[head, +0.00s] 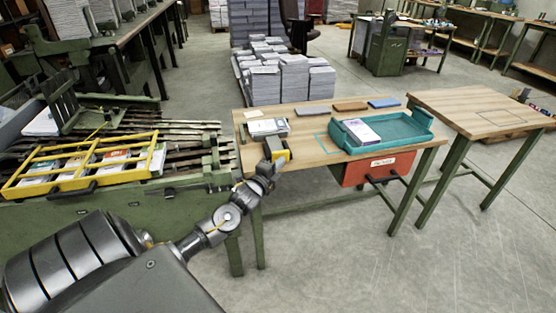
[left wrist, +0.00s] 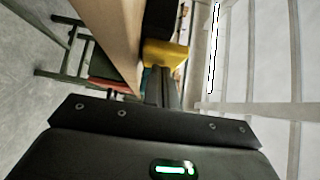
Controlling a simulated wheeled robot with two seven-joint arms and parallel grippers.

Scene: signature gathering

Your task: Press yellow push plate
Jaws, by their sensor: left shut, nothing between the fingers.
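The yellow push plate (head: 281,157) is on the front of a small black device (head: 272,145) at the left front edge of the wooden table (head: 300,148). In the left wrist view the yellow plate (left wrist: 165,54) is just beyond my fingertips. My left gripper (head: 277,165) is in front of the plate, its fingers shut and empty; they also show in the left wrist view (left wrist: 162,80). Whether the fingertips touch the plate I cannot tell. My right gripper is in neither view.
A teal tray (head: 415,122) holds a purple-and-white booklet (head: 361,132). A red drawer (head: 380,168) hangs below the table. A booklet stack (head: 268,127) is behind the device. A yellow frame (head: 100,150) lies on the green machine at left.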

